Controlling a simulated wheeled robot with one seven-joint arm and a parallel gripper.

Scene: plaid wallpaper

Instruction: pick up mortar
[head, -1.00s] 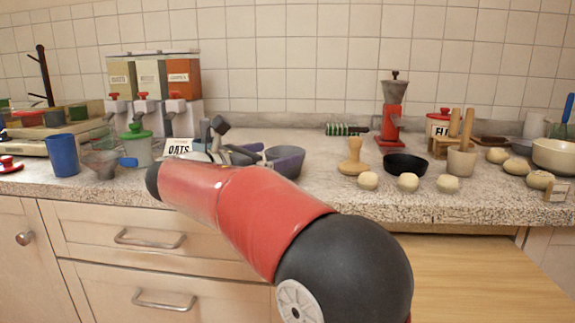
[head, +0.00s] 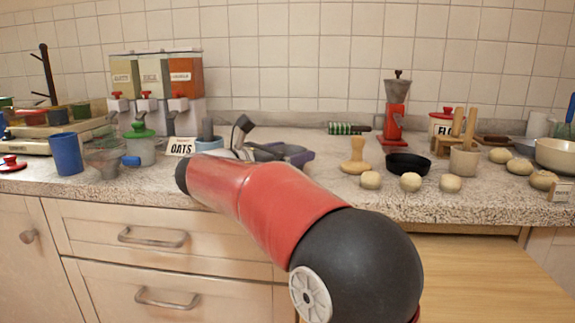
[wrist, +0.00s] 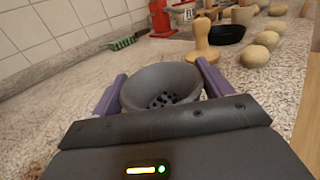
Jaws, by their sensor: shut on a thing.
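The mortar (wrist: 150,78) is a dark grey round bowl with several dark pellets at its bottom. In the wrist view it sits upright between the two purple fingers of my gripper (wrist: 160,90), one on each side of its wall. My gripper is shut on it. In the head view my gripper (head: 288,152) is over the counter, past my red arm, which hides part of it. The mortar is hard to make out there. I cannot tell whether its base touches the counter.
A wooden pestle-like piece (head: 355,155), a black bowl (head: 407,163) and several dough balls (head: 410,182) stand to the right. A red grinder (head: 393,120) is behind them. An oats sign (head: 180,147), a blue-grey cup (head: 209,143) and dispensers (head: 155,85) are left. Counter behind the gripper is mostly clear.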

